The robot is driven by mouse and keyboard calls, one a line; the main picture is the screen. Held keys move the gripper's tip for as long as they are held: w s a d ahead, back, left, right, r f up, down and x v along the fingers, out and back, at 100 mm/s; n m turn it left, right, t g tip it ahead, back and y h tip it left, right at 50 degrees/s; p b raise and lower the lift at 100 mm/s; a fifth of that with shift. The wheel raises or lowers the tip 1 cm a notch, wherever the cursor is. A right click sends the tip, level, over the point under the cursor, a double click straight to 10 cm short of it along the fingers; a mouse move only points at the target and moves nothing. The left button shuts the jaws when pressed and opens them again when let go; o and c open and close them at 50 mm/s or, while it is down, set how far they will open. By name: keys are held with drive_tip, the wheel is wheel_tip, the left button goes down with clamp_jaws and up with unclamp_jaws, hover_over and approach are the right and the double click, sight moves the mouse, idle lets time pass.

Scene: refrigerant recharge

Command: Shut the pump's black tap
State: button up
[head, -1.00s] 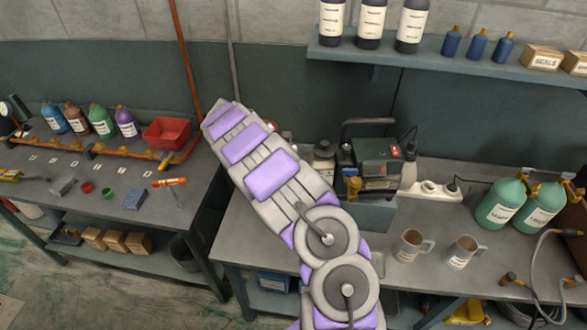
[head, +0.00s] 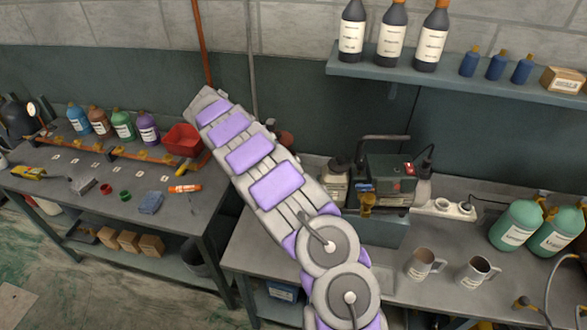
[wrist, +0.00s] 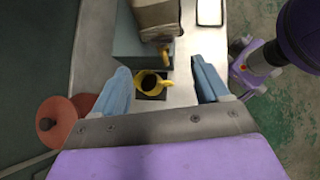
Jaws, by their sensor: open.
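The pump (head: 392,178) is a dark green and grey machine with a black top handle, on the right bench in the head view. A brass-yellow fitting (head: 367,203) shows on its front left. I cannot make out the black tap for certain there. In the wrist view my gripper (wrist: 164,84) is open, with its two blue fingers spread and nothing held. A yellow fitting with a dark round middle (wrist: 151,85) on a black square block shows between the fingers; I cannot tell its depth from them. My gripper is hidden in the head view.
A red-brown rounded thing (wrist: 62,120) lies beside the left finger in the wrist view. Green jugs (head: 518,224) and two grey mugs (head: 421,264) stand right of the pump. A shelf (head: 455,82) with bottles hangs above. A red bin (head: 182,140) sits on the left bench.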

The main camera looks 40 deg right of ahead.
drive_tip(key=shift+p+v, duration=1)
drive_tip(key=shift+v, duration=1.7)
drive_tip(key=s+a+r+m+y+b, duration=0.1)
drive_tip(key=s+a+r+m, duration=0.15)
drive_tip(key=s, duration=0.35)
drive_tip(key=s+a+r+m+t+b, duration=0.1)
drive_tip(key=s+a+r, duration=0.15)
drive_tip(key=s, duration=0.35)
drive_tip(key=s+a+r+m+y+b, duration=0.1)
drive_tip(key=s+a+r+m, duration=0.15)
drive_tip(key=s, duration=0.25)
drive_tip(key=s+a+f+m+t+y+b, duration=0.1)
drive_tip(key=s+a+f, duration=0.1)
drive_tip(key=s+a, duration=0.3)
drive_tip(key=s+a+f+m+t+y+b, duration=0.1)
drive_tip(key=s+a+f+y, duration=0.1)
drive_tip(key=s, duration=0.9)
drive_tip(key=s+a+f+m+y, duration=0.2)
drive_tip(key=s+a+f, duration=0.2)
drive_tip(key=s+a, duration=0.3)
drive_tip(key=shift+s+a+t+b, duration=0.35)
drive_tip(key=shift+s+t+b, duration=0.05)
drive_tip(key=shift+s, duration=0.25)
